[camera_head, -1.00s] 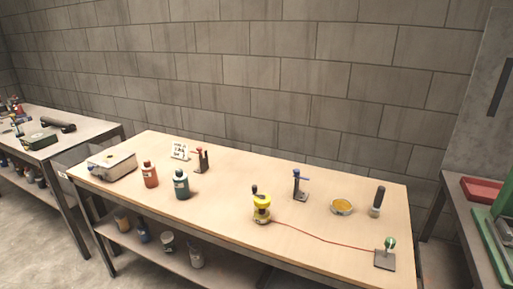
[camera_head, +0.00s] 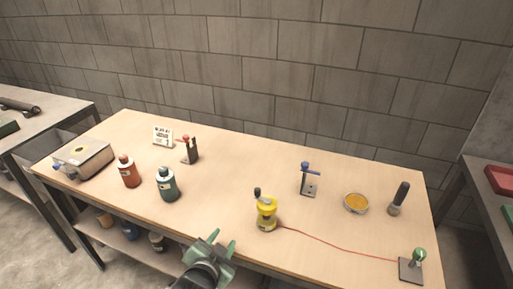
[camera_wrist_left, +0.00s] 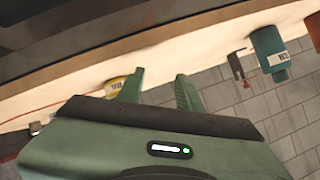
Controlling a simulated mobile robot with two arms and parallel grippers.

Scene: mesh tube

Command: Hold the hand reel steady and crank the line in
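The yellow hand reel (camera_head: 266,212) stands upright near the front edge of the table, with a dark crank knob on top. A red line (camera_head: 335,244) runs from it across the tabletop to a dark plate with a green ball (camera_head: 419,254) at the front right. My left gripper (camera_head: 221,244) is open and empty in front of the table edge, left of the reel and apart from it. In the left wrist view its two green fingers (camera_wrist_left: 158,90) are spread, and the reel (camera_wrist_left: 115,86) shows partly behind one finger. My right gripper is not in view.
A red bottle (camera_head: 129,171) and a teal bottle (camera_head: 168,184) stand left of the reel. A blue-topped stand (camera_head: 309,180), a yellow-filled dish (camera_head: 356,203) and a dark-handled tool (camera_head: 399,198) stand to its right. The tabletop around the reel is largely clear.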

